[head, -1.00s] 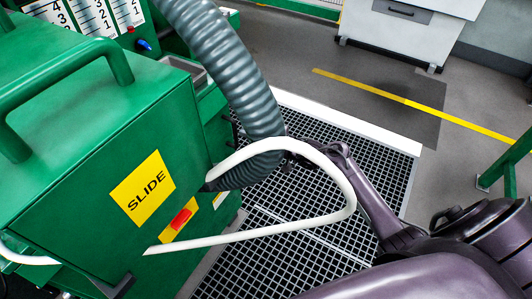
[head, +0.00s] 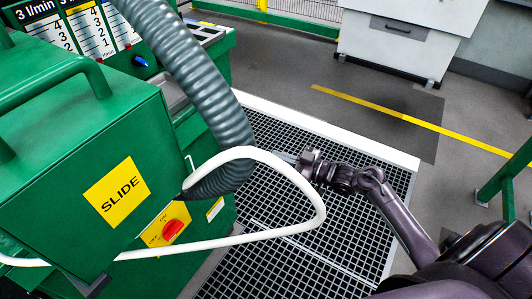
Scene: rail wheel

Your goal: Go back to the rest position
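My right arm reaches in from the lower right of the head view, over the floor grating. Its gripper (head: 288,157) points left, close to the thick grey corrugated hose (head: 195,75) and the thin white hose (head: 322,205). The white loop crosses in front of the fingertips, so I cannot tell whether they are open or whether they touch anything. My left gripper is not in view.
A green machine (head: 60,140) with a yellow SLIDE label (head: 117,191) and a red knob (head: 173,229) fills the left. The floor grating (head: 270,265) lies below my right arm. A green rail (head: 503,180) stands at the right; a white cabinet (head: 400,45) stands behind.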

